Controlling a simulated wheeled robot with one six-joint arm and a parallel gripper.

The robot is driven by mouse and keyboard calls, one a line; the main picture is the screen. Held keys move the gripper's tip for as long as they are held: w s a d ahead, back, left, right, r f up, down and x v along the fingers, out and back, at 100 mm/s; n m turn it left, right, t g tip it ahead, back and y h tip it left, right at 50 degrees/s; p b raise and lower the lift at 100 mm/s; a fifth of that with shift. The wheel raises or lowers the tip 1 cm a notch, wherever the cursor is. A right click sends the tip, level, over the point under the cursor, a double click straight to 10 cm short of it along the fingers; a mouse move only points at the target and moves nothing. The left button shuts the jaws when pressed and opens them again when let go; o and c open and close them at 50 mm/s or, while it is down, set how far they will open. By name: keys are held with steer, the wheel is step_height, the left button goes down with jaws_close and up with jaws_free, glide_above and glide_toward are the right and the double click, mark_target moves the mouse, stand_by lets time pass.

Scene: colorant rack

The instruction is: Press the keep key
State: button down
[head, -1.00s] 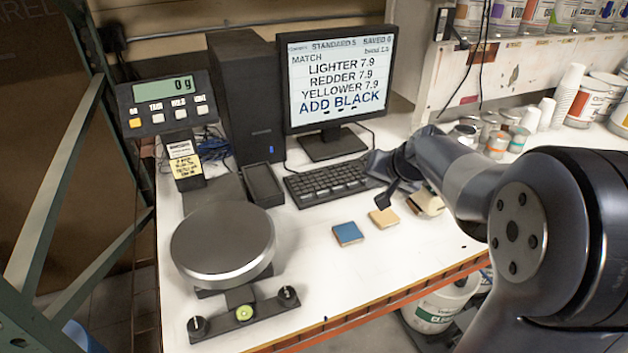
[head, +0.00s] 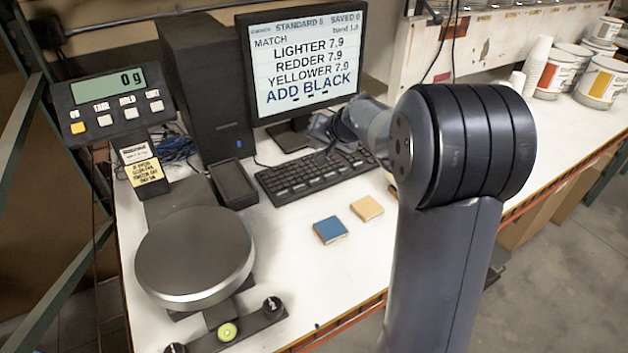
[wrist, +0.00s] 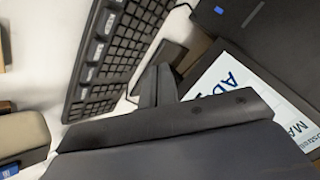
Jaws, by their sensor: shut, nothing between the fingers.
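The black keyboard (head: 296,182) lies on the white bench in front of the monitor. It also shows in the wrist view (wrist: 118,50), with a row of larger, pale-labelled keys (wrist: 94,50) along one edge. Their labels are too small to read, so I cannot tell which is the keep key. My gripper (head: 330,147) is shut and empty near the keyboard's far right part, by the monitor stand. In the wrist view its fingertips (wrist: 157,80) are together between keyboard and monitor; contact cannot be told. The monitor screen (head: 305,65) reads "MATCH", "LIGHTER 7.9" and "ADD BLACK".
A scale plate (head: 195,256) and its display (head: 112,98), reading 0 g, stand at left. A black computer tower (head: 205,85) stands behind. Blue (head: 330,230) and tan (head: 367,208) squares lie on clear bench in front. Cups (head: 537,62) and cans stand at right.

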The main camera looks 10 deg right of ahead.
steer(key=b, duration=0.6)
glide_above(315, 182)
steer(key=f, duration=0.8)
steer(key=shift+s+d, duration=0.2)
steer(key=shift+d, duration=0.05)
steer(key=shift+f+b, duration=0.35)
steer(key=shift+f, duration=0.05)
stand_by(0.8)
steer(key=shift+f+b, duration=0.4)
steer(key=shift+b, duration=0.2)
steer(key=shift+f+b, duration=0.35)
steer(key=shift+b, duration=0.05)
stand_by(0.4)
stand_by(0.3)
steer(key=shift+r+p, duration=0.45)
steer(key=shift+r, duration=0.35)
